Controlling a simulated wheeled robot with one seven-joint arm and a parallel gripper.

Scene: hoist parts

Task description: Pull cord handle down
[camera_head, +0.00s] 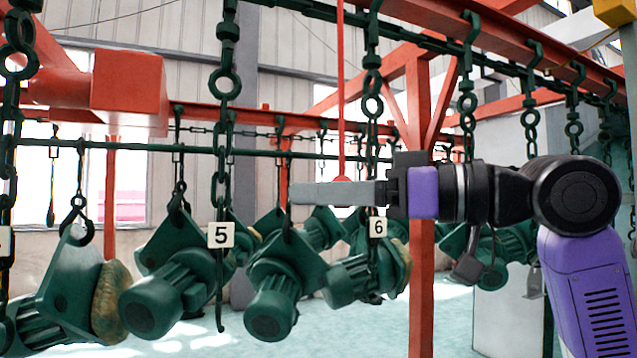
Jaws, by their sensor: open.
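A thin red cord (340,80) hangs straight down from above the top edge, left of the red post. Its lower end widens into a small red handle (342,178). My gripper (298,193) comes in from the right and points left, with its grey fingers level. The handle's flared part shows just above the fingers, and anything lower is hidden behind them. The fingers are seen side-on and overlap, so I cannot tell whether the cord end is between them or behind them. The gripper is open.
Dark green chains with hoist units hang on both sides; number plates 5 (221,235) and 6 (378,227) hang among them. A red post (420,290) stands below and behind my gripper. Red beams cross overhead. The pale floor (370,325) shows below.

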